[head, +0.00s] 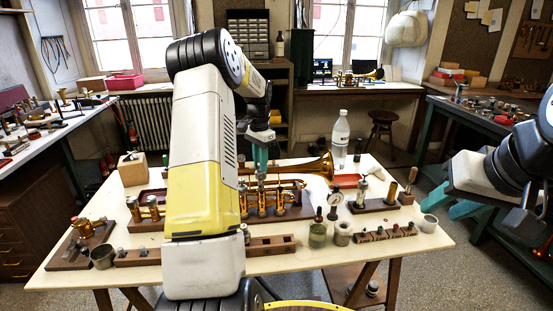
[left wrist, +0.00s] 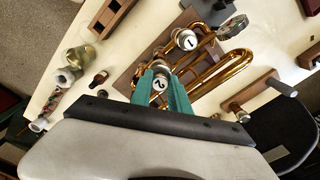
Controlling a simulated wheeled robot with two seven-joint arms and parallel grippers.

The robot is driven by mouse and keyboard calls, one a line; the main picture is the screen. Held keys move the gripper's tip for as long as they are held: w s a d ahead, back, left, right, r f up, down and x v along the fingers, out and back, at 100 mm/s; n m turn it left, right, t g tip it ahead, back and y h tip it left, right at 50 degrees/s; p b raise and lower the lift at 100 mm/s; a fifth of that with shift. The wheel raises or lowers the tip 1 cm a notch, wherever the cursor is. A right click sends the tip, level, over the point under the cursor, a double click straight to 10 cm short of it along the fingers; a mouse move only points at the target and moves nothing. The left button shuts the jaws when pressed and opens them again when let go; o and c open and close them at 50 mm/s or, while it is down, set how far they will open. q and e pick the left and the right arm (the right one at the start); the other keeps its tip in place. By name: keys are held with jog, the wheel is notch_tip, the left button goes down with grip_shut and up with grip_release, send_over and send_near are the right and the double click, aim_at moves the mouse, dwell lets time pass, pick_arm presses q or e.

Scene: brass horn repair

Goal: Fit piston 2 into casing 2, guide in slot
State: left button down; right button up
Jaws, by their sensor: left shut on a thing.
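The brass horn (head: 318,167) lies on a dark wooden stand on the table, its bell to the right and its casings upright in the middle. My left gripper (head: 261,155) points down over the casings. In the left wrist view its teal fingers are shut on piston 2 (left wrist: 159,84), whose round white cap reads 2. A cap reading 1 (left wrist: 187,41) shows beside it, in line with the casings. The fingers hide casing 2, its slot and the piston's guide, so I cannot tell how deep piston 2 sits. My right gripper (head: 456,204) is away at the right, empty, its fingers apart.
A clear bottle (head: 340,140) stands behind the bell. A dial gauge (head: 335,199), a glass jar (head: 318,235) and a small rack (head: 385,234) stand to the front right. A wooden block (head: 272,245) lies along the front. My left arm hides the table's left middle.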

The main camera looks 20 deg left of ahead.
pick_arm(q)
jog(key=shift+f, duration=2.75)
jog(key=c, duration=1.2)
grip_release()
jog(key=shift+o, duration=0.2)
jog(key=shift+r, duration=0.1)
notch_tip(320, 180, up, 8)
jog(key=shift+f, duration=0.2)
